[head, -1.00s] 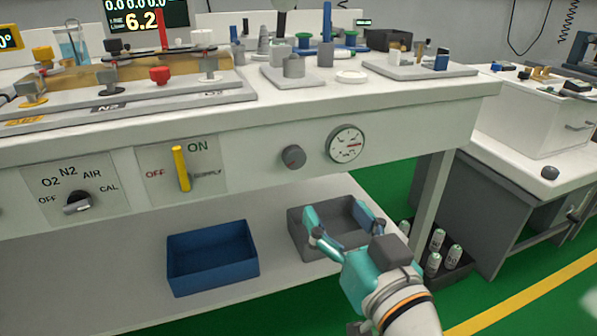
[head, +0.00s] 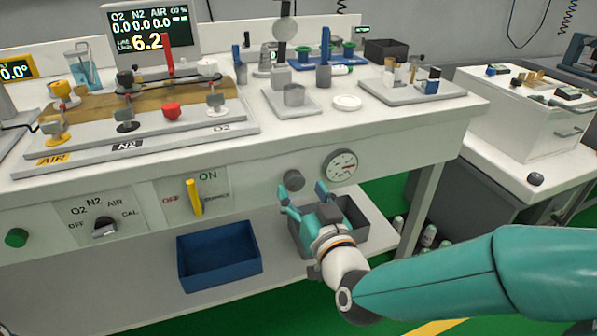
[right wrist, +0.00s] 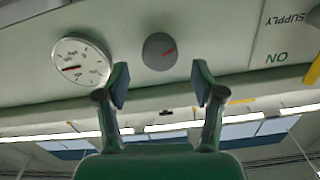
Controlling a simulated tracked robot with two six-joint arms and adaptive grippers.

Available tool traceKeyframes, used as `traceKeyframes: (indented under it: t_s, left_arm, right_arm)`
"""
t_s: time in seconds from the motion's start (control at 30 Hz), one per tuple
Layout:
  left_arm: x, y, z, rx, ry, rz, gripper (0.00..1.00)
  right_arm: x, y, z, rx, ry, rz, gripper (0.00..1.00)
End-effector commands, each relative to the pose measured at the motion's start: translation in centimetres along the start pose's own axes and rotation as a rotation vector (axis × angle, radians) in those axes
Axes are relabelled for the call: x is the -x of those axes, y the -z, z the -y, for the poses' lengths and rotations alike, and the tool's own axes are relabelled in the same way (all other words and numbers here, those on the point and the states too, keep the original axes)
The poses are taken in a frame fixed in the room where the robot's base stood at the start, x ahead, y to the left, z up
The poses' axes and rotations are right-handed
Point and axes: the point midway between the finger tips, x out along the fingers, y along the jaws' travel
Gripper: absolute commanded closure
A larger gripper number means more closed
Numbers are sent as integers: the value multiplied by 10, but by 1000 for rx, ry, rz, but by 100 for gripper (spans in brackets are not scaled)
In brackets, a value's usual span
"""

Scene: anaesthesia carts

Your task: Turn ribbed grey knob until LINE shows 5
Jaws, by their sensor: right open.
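The grey knob (head: 294,180) is on the bench's white front panel, left of a round dial gauge (head: 340,165). My right gripper (head: 302,195) is open and empty, just below and in front of the knob. Its fingers (right wrist: 160,82) are spread, with the knob beyond and between their tips; I see no contact. The display (head: 150,32) reads 6.2 in yellow; its small label is hard to read. My left gripper is out of view.
Left of the knob are a yellow ON/OFF supply lever (head: 194,197) and a gas selector (head: 104,228). A blue bin (head: 220,257) and a grey bin (head: 352,213) sit on the shelf below. Fittings crowd the benchtop above.

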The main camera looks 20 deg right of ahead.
Motion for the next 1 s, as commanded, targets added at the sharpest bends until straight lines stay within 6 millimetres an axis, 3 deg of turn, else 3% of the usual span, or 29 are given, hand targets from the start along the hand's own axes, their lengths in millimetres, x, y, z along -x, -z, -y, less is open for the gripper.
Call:
traceKeyframes:
  t_s: [0.23,0.6,0.97,1.0]
  left_arm:
    - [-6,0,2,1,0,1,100]
    - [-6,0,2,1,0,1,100]
    - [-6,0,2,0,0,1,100]
    - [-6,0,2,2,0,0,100]
  right_arm:
    - [-30,-4,0,2,0,3,32]
    - [-36,-3,0,2,0,3,32]
    - [-35,-3,0,2,0,3,90]
    - [-35,-2,-6,2,-4,2,92]
